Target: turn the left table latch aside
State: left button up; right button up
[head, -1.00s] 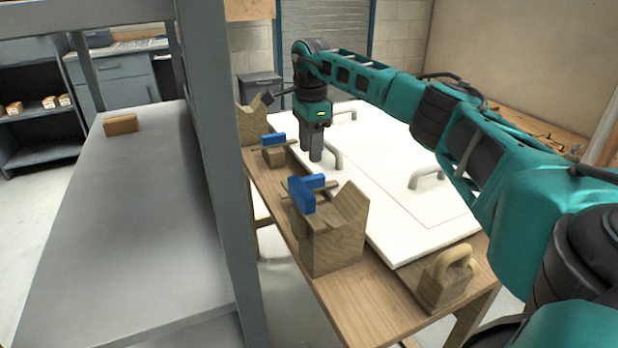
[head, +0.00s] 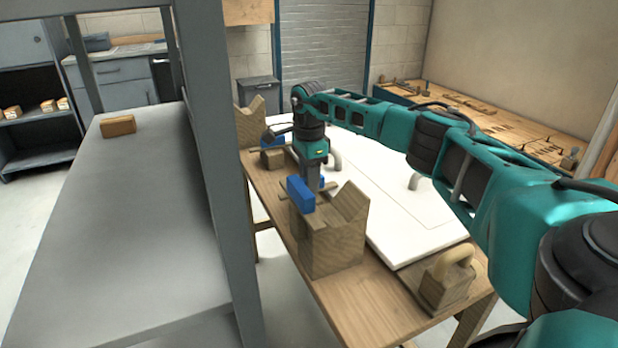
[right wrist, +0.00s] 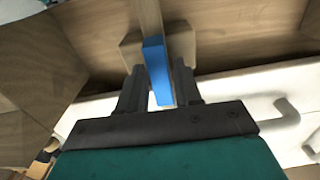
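Two table latches with blue tabs and wooden bars stand along the left edge of the table. The near latch (head: 300,195) is beside a V-notched wooden block, and its lower part is hidden. The far latch (head: 272,158) sits on a small wooden block. My right gripper (head: 312,184) is down at the near latch, its fingertips partly hidden behind the blue. In the right wrist view, the open fingers of my gripper (right wrist: 160,88) stand on either side of a blue tab (right wrist: 157,72), with narrow gaps. My left gripper is out of view.
A white panel (head: 405,225) with bent grey handles lies on the wooden table (head: 345,292). The V-notched block (head: 332,240) stands close to my gripper. A grey shelf post (head: 215,150) rises at left. A wooden block with a pale loop (head: 445,280) sits at the near corner.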

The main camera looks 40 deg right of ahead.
grip_shut()
dwell(0.4)
